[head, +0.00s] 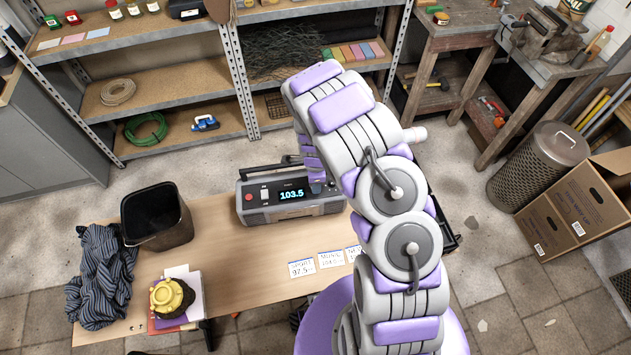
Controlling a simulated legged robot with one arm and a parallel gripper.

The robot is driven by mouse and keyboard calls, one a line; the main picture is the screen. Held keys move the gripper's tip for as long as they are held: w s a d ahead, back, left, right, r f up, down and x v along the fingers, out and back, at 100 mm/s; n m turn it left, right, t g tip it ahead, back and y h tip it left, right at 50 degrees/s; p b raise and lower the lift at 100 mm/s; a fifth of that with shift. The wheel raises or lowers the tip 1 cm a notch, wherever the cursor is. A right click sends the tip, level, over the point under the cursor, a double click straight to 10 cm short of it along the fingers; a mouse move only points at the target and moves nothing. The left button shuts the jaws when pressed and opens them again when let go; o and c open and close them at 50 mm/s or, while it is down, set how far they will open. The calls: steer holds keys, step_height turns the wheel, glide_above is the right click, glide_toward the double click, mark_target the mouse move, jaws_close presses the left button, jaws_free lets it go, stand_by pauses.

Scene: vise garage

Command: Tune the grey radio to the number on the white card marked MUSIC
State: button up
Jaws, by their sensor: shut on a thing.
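The grey radio (262,213) stands on the wooden table, its lit display (291,195) reading 103.5. My gripper (317,187) reaches down to the radio's front just right of the display and is shut on the tuning knob, which it mostly hides. The white card marked MUSIC (332,258) lies on the table in front of the radio; its number looks like 104.5, but the print is small. A SPORT card (302,268) reading 97.5 lies left of it. A third card (353,253) on the right is partly hidden by my arm.
A black bin (156,217), a striped cloth (100,272) and a yellow-topped object (172,297) on papers occupy the table's left. Shelves (150,90) stand behind. The table between the bin and cards is clear. My arm covers the table's right part.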

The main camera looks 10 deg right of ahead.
steer(key=shift+m, duration=0.7)
steer(key=shift+s, duration=0.1)
steer(key=o, duration=1)
steer(key=shift+o, duration=0.2)
step_height(320, 180, up, 17)
steer(key=p, duration=0.1)
steer(key=shift+a+r, duration=0.1)
